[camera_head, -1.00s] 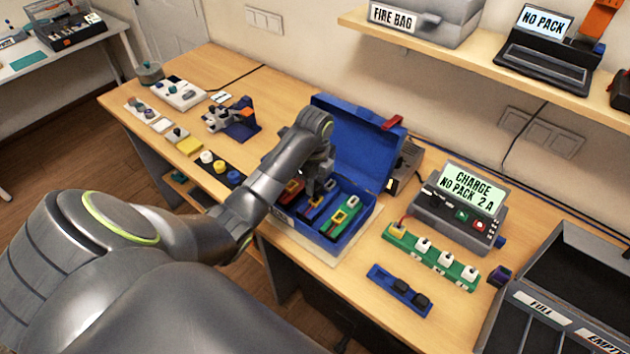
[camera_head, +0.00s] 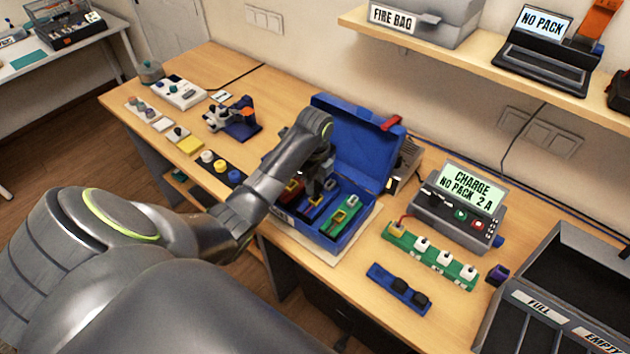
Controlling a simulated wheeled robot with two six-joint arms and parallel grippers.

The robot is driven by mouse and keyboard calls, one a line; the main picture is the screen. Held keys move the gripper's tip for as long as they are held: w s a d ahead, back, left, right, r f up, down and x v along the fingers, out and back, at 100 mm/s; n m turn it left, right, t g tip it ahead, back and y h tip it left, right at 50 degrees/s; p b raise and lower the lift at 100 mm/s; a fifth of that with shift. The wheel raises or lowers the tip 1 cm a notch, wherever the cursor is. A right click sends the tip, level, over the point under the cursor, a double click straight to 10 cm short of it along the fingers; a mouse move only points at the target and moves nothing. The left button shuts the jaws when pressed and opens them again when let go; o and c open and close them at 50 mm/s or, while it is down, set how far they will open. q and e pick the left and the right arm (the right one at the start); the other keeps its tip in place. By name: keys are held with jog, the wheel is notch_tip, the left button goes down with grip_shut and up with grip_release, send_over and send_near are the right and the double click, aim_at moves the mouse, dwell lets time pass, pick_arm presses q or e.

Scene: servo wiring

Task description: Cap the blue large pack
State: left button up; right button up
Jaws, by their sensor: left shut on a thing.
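The open blue case (camera_head: 361,236) stands on the bench and holds several packs side by side. The blue pack (camera_head: 314,211) lies in the middle of the case, partly covered by my left gripper. My left gripper (camera_head: 317,192) points down into the case, at the far part of the blue pack. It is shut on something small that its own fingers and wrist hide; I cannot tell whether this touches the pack. A black strip left of the case carries a white cap (camera_head: 207,156), a yellow cap (camera_head: 220,166) and a blue cap (camera_head: 234,177). My right gripper is out of view.
A green pack (camera_head: 346,215) and a red pack (camera_head: 291,190) flank the blue one. The case's raised lid (camera_head: 350,140) stands behind my gripper. A charger (camera_head: 455,210), a green strip (camera_head: 432,259) and a blue holder (camera_head: 398,290) are to the right.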

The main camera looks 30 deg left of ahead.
pick_arm(q)
jog(key=shift+r+p, duration=0.1)
jog(key=shift+p, duration=0.55)
dwell(0.5)
jog(key=shift+f+b, duration=0.6)
jog(key=shift+f, duration=0.85)
jog(key=o, duration=1)
jog(key=shift+r, duration=0.1)
